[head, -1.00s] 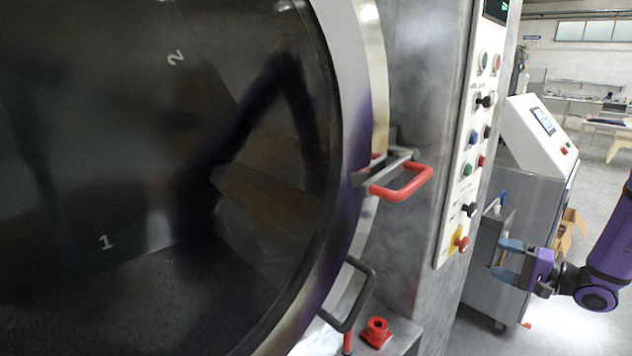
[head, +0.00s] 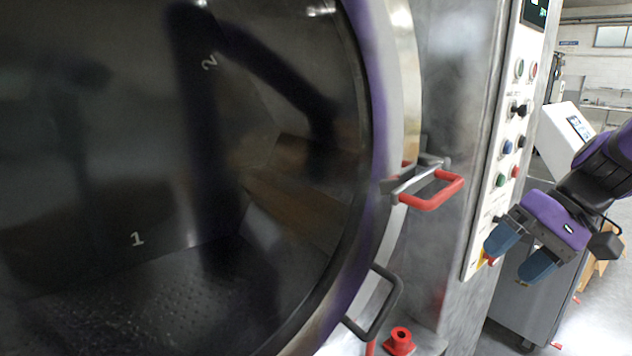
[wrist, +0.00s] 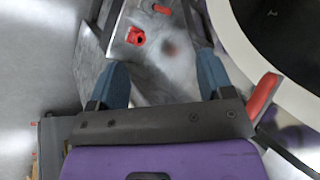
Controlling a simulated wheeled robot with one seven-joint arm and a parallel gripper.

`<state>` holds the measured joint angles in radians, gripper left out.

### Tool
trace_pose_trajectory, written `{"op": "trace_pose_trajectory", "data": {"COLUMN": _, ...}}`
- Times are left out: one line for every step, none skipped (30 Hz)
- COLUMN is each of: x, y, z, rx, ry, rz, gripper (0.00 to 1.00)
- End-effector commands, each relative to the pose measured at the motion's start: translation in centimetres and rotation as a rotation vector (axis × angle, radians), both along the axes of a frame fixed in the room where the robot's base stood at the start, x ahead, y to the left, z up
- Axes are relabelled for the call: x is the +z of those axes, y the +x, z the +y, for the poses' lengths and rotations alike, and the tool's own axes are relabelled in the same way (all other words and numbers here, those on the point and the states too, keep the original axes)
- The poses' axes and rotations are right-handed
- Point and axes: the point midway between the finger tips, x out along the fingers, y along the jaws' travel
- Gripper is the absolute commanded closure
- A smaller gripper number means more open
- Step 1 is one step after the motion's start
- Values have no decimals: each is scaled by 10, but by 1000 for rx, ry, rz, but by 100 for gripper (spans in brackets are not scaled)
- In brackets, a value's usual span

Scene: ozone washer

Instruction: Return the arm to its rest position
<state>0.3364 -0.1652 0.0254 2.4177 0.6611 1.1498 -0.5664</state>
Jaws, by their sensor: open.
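My gripper (head: 519,253) is at the right of the head view, in front of the lower end of the control panel. Its two blue fingers are apart, with nothing between them. The wrist view also shows the gripper (wrist: 160,80) open and empty, above the floor and a metal ledge with a red fitting. The purple arm reaches in from the right edge of the head view. The washer (head: 408,90), with its large round dark glass door, fills the left of the head view.
A red latch handle (head: 433,191) and a grey handle (head: 377,305) stick out from the washer's rim. A red fitting (head: 400,340) sits on the ledge below. The button panel (head: 508,150) is behind my gripper. A grey cabinet (head: 530,310) stands behind on the right.

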Motion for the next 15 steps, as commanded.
{"op": "trace_pose_trajectory", "data": {"x": 7, "y": -10, "z": 4, "rx": 16, "ry": -53, "rz": -19, "gripper": 26}}
{"op": "trace_pose_trajectory", "data": {"x": 10, "y": -15, "z": 5, "rx": 20, "ry": -86, "rz": -27, "gripper": 26}}
{"op": "trace_pose_trajectory", "data": {"x": 14, "y": -22, "z": 6, "rx": 25, "ry": -128, "rz": -39, "gripper": 26}}
{"op": "trace_pose_trajectory", "data": {"x": 16, "y": -28, "z": 7, "rx": 27, "ry": -160, "rz": -49, "gripper": 26}}
{"op": "trace_pose_trajectory", "data": {"x": 19, "y": -33, "z": 8, "rx": 29, "ry": -191, "rz": -62, "gripper": 26}}
{"op": "trace_pose_trajectory", "data": {"x": 23, "y": -39, "z": 8, "rx": 32, "ry": -232, "rz": -80, "gripper": 26}}
{"op": "trace_pose_trajectory", "data": {"x": 26, "y": -44, "z": 8, "rx": 32, "ry": -262, "rz": -95, "gripper": 26}}
{"op": "trace_pose_trajectory", "data": {"x": 29, "y": -49, "z": 8, "rx": 31, "ry": -292, "rz": -111, "gripper": 26}}
{"op": "trace_pose_trajectory", "data": {"x": 33, "y": -55, "z": 8, "rx": 30, "ry": -330, "rz": -134, "gripper": 26}}
{"op": "trace_pose_trajectory", "data": {"x": 36, "y": -59, "z": 7, "rx": 29, "ry": -358, "rz": -152, "gripper": 26}}
{"op": "trace_pose_trajectory", "data": {"x": 39, "y": -64, "z": 7, "rx": 25, "ry": -385, "rz": -172, "gripper": 26}}
{"op": "trace_pose_trajectory", "data": {"x": 43, "y": -70, "z": 6, "rx": 21, "ry": -420, "rz": -200, "gripper": 26}}
{"op": "trace_pose_trajectory", "data": {"x": 46, "y": -74, "z": 5, "rx": 16, "ry": -445, "rz": -222, "gripper": 26}}
{"op": "trace_pose_trajectory", "data": {"x": 49, "y": -78, "z": 4, "rx": 13, "ry": -468, "rz": -244, "gripper": 26}}
{"op": "trace_pose_trajectory", "data": {"x": 53, "y": -83, "z": 3, "rx": 5, "ry": -497, "rz": -272, "gripper": 26}}
